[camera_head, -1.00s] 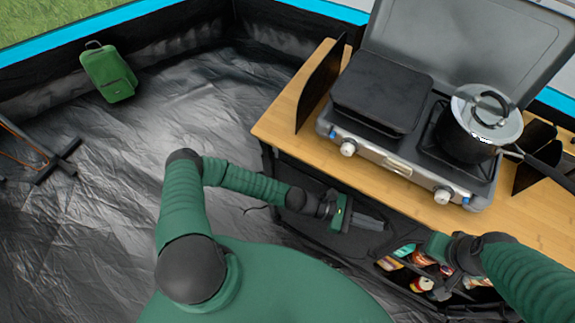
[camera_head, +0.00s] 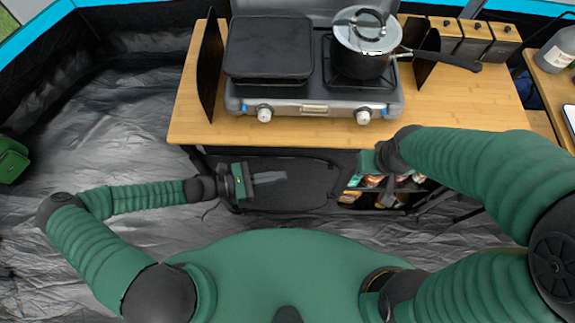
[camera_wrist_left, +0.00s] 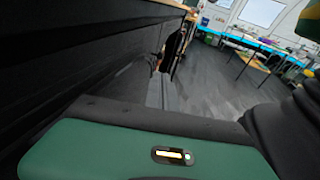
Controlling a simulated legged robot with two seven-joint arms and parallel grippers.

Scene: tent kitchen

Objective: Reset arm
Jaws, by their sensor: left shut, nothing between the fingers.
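My left gripper (camera_head: 270,177) is stretched out in front of the dark lower side of the wooden table, below the tabletop. Its grey fingers are shut together with nothing between them. The left wrist view shows the same fingers (camera_wrist_left: 167,90) beside a dark panel. My right gripper (camera_head: 368,162) is at the table's front edge, beside the shelf of packets. Its green body shows, but its fingers are hidden, so I cannot see whether it is open.
The wooden table (camera_head: 475,108) carries a camping stove (camera_head: 312,108) with a dark griddle (camera_head: 268,47) and a lidded pot (camera_head: 361,55). Food packets sit on a low shelf (camera_head: 348,197) under it. A green bag (camera_head: 10,158) lies at the far left. The tent floor (camera_head: 120,110) at left is clear.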

